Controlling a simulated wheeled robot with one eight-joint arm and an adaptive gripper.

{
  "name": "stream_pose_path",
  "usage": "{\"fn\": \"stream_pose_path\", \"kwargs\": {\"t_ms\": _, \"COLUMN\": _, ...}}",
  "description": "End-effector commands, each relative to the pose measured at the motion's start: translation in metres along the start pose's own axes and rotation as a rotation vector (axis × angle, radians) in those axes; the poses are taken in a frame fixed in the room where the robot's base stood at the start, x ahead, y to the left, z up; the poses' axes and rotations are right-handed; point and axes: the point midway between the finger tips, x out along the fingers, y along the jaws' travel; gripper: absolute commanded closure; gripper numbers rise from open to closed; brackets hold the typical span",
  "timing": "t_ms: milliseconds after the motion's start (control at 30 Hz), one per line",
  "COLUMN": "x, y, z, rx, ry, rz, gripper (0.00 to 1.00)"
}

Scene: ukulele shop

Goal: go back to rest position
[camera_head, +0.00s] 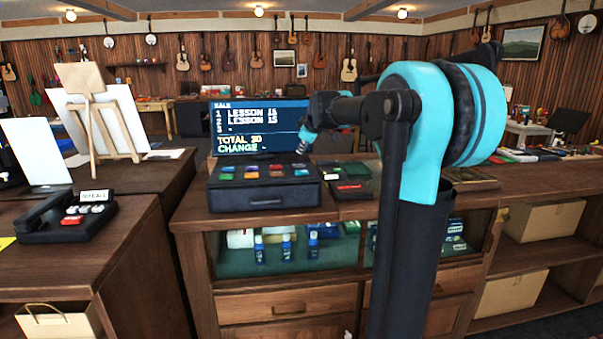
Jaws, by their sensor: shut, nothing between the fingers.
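My arm rises on its dark column right of centre, with a big turquoise joint at its top. Its thin dark forearm reaches left over the counter. My gripper (302,147) is at the end of it, small in the picture, shut and empty. It is above the right part of the cash register (264,200) and in front of the right edge of the register's screen (237,129). The screen reads two lesson lines, "TOTAL 30" and "CHANGE". The register has coloured keys on top, and its drawer front looks closed.
A dark card terminal (350,187) stands right of the register on the wooden counter (420,215). A telephone-like device (68,221) sits on the left counter. An easel (93,115) stands behind it. Cardboard boxes (545,219) fill the right shelves.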

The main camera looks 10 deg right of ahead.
Motion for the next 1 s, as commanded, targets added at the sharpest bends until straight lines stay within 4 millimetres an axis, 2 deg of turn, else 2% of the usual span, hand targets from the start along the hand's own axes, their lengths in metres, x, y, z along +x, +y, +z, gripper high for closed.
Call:
{"fn": "stream_pose_path", "kwargs": {"t_ms": 333, "x": 0.000, "y": -0.001, "z": 0.001, "rx": 0.003, "ry": -0.001, "rz": -0.001, "gripper": 1.00}}
{"fn": "stream_pose_path", "kwargs": {"t_ms": 467, "x": 0.000, "y": -0.022, "z": 0.019, "rx": 0.051, "ry": -0.019, "rz": -0.015, "gripper": 1.00}}
{"fn": "stream_pose_path", "kwargs": {"t_ms": 567, "x": 0.000, "y": -0.059, "z": 0.051, "rx": 0.143, "ry": -0.055, "rz": -0.040, "gripper": 1.00}}
{"fn": "stream_pose_path", "kwargs": {"t_ms": 667, "x": -0.003, "y": -0.107, "z": 0.092, "rx": 0.261, "ry": -0.105, "rz": -0.065, "gripper": 1.00}}
{"fn": "stream_pose_path", "kwargs": {"t_ms": 1000, "x": -0.029, "y": -0.282, "z": 0.240, "rx": 0.670, "ry": -0.305, "rz": -0.096, "gripper": 1.00}}
